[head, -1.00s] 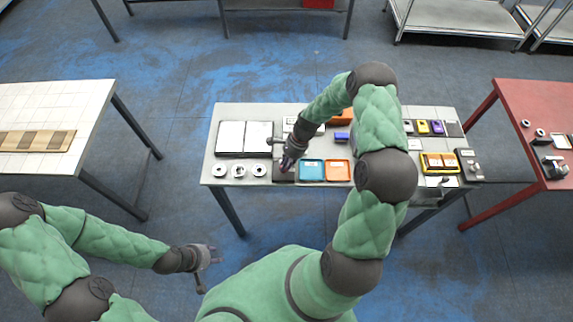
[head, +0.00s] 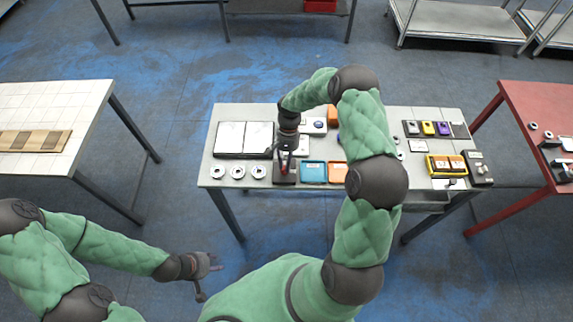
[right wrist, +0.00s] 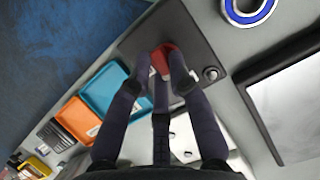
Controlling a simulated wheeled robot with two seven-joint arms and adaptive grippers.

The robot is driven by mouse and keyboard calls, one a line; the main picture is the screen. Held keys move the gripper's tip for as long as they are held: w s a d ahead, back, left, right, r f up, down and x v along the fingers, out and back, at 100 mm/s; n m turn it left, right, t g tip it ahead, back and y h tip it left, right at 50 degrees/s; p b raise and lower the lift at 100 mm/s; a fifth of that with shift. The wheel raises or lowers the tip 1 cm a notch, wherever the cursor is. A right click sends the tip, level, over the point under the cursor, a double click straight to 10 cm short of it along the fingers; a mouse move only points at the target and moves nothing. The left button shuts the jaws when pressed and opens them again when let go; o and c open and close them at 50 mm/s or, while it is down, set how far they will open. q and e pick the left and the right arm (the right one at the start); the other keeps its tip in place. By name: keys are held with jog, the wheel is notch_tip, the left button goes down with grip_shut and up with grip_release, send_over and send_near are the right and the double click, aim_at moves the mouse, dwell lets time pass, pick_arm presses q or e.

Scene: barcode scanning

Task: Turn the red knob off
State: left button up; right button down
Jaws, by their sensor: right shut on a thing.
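The red knob (right wrist: 160,60) sits on a dark grey panel (right wrist: 196,42) in the right wrist view. My right gripper (right wrist: 158,72) is shut on the red knob, with one finger on each side of it. In the head view my right gripper (head: 285,160) points down over the same dark panel (head: 285,179), and only a little red shows between its fingers. The fingers hide part of the knob, so its exact angle cannot be told. My left gripper (head: 207,262) is apart from the table, in the lower left of the head view, with its fingers apart and empty.
A teal tray (head: 313,173) and an orange tray (head: 338,173) lie right of the panel. Several white rings (head: 238,172) lie left of it. White plates (head: 244,137) lie behind.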

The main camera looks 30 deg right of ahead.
jog(key=shift+s+a+f+n, duration=0.25)
jog(key=shift+a+n, duration=0.05)
jog(key=shift+n, duration=0.3)
jog(key=shift+s+n+g, duration=0.1)
jog(key=shift+n+g, duration=0.2)
jog(key=shift+g, duration=0.1)
jog(key=c, duration=1.1)
grip_release()
jog(key=shift+c, duration=0.2)
jog(key=shift+h, duration=0.3)
jog(key=shift+d, duration=0.1)
jog(key=shift+w+r, duration=0.15)
jog(key=shift+w, duration=0.05)
jog(key=shift+w+d+r, duration=0.2)
jog(key=shift+w+r, duration=0.05)
jog(key=shift+r, duration=0.25)
jog(key=v, duration=1)
jog(key=shift+r, duration=0.4)
